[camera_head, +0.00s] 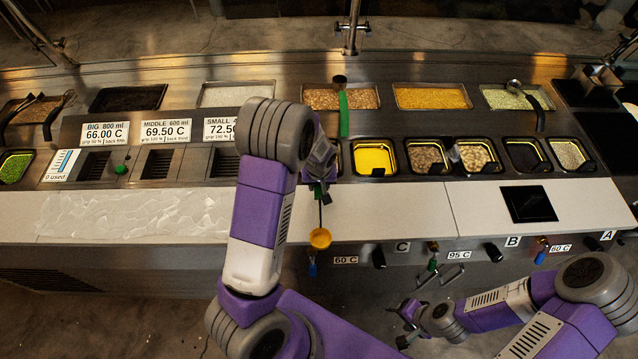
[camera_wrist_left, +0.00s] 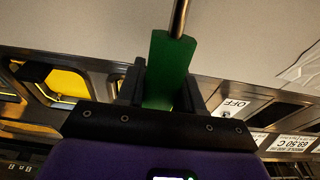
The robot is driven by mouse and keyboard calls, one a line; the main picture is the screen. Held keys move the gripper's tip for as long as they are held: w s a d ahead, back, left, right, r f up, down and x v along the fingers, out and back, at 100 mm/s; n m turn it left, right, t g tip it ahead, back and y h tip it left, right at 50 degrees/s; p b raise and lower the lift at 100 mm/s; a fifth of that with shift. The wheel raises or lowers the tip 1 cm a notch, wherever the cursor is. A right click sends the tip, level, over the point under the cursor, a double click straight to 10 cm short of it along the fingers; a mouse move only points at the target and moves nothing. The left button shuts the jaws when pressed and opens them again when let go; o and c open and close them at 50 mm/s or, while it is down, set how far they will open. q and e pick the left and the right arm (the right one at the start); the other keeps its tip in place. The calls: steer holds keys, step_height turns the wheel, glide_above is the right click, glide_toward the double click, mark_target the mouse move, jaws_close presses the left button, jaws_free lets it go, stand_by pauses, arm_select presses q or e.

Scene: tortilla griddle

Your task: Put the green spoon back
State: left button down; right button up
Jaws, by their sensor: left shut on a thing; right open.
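My left gripper (camera_head: 321,186) is shut on the green handle of a spoon. In the left wrist view the green spoon handle (camera_wrist_left: 168,72) stands between the two fingers, with its metal shaft running up out of the picture. In the head view the shaft runs down from the gripper to the spoon's round yellow-orange bowl (camera_head: 320,238), over the counter's front edge. Whether the bowl is filled cannot be told. Another green-handled ladle (camera_head: 344,115) rests at a back tray. My right gripper (camera_head: 405,325) is open and empty, low in front of the counter.
A black-rimmed bin of yellow food (camera_head: 373,157) lies right of my left gripper, beside bins of other fillings (camera_head: 427,157). A translucent crinkled sheet (camera_head: 135,213) covers the left worktop. Knobs and labels line the front panel.

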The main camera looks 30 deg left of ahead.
mark_target(319, 187)
arm_select(q)
steer(key=shift+f, duration=0.2)
steer(key=c, duration=0.7)
jaws_free()
steer(key=shift+c, duration=0.2)
steer(key=shift+r, duration=0.1)
steer(key=shift+r, duration=0.15)
steer(key=r, duration=0.4)
steer(key=s+d+r, duration=0.1)
steer(key=r, duration=0.3)
steer(key=s+r+p, duration=0.1)
steer(key=r, duration=0.2)
steer(key=shift+d+r, duration=0.15)
steer(key=shift+r, duration=0.25)
